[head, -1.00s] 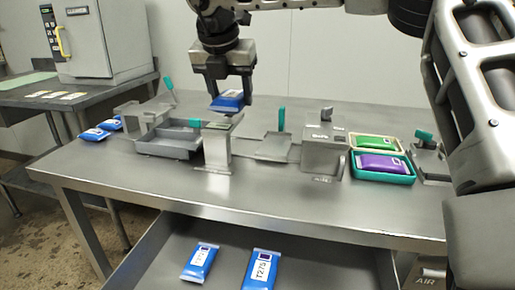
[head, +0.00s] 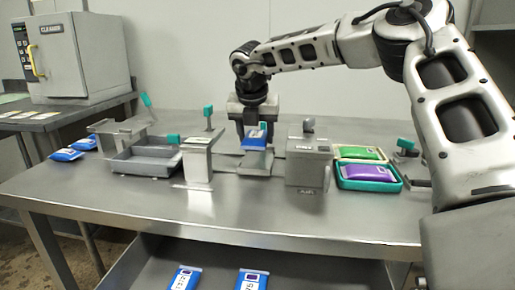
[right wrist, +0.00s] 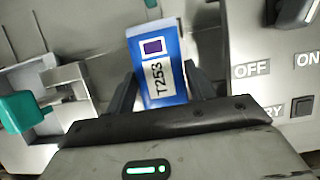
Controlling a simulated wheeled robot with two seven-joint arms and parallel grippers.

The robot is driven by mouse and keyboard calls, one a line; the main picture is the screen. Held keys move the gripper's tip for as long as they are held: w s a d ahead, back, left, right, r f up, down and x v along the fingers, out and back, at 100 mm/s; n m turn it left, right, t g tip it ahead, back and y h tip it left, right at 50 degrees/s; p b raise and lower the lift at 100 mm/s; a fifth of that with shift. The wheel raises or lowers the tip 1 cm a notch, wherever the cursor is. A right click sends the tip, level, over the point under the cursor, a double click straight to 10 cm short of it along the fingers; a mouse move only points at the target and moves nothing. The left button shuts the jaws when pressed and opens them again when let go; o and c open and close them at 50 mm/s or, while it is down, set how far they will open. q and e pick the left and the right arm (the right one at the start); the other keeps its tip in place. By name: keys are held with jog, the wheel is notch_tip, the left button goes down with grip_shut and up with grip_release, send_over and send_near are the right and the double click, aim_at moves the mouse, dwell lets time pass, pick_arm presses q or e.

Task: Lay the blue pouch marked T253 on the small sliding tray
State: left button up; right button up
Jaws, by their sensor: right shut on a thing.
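The blue pouch (head: 256,142) is in the jaws of my right gripper (head: 255,133). In the right wrist view the pouch (right wrist: 157,68) shows its T253 label between the two fingers of the gripper (right wrist: 160,88). The small sliding tray (head: 256,164), a flat metal plate, lies between two metal blocks on the table. In the head view the pouch appears just above or at the tray's back part; I cannot tell whether they touch. My left gripper is not in view.
Metal blocks stand left (head: 197,163) and right (head: 306,163) of the tray. A grey open bin (head: 145,163) is at left. A teal tray (head: 369,186) with a purple pouch (head: 368,173) is at right. Two blue pouches lie in the open drawer (head: 222,268). The table front is clear.

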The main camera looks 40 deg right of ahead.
aim_at(257, 136)
jog(key=f, duration=0.3)
jog(key=shift+d+f+b, duration=0.3)
jog(key=shift+d+f, duration=0.05)
jog(key=shift+f+b, duration=0.3)
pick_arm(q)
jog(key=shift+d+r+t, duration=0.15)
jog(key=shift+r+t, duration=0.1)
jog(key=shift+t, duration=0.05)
pick_arm(e)
jog(key=o, duration=1)
jog(key=shift+r, duration=0.1)
jog(key=shift+o, duration=0.2)
jog(key=shift+r+p, duration=0.4)
jog(key=shift+p, duration=0.1)
jog(key=p+v, duration=0.1)
jog(key=v, duration=1)
jog(key=shift+a+f, duration=0.1)
jog(key=shift+s+a+r, duration=0.15)
jog(key=shift+r, duration=0.2)
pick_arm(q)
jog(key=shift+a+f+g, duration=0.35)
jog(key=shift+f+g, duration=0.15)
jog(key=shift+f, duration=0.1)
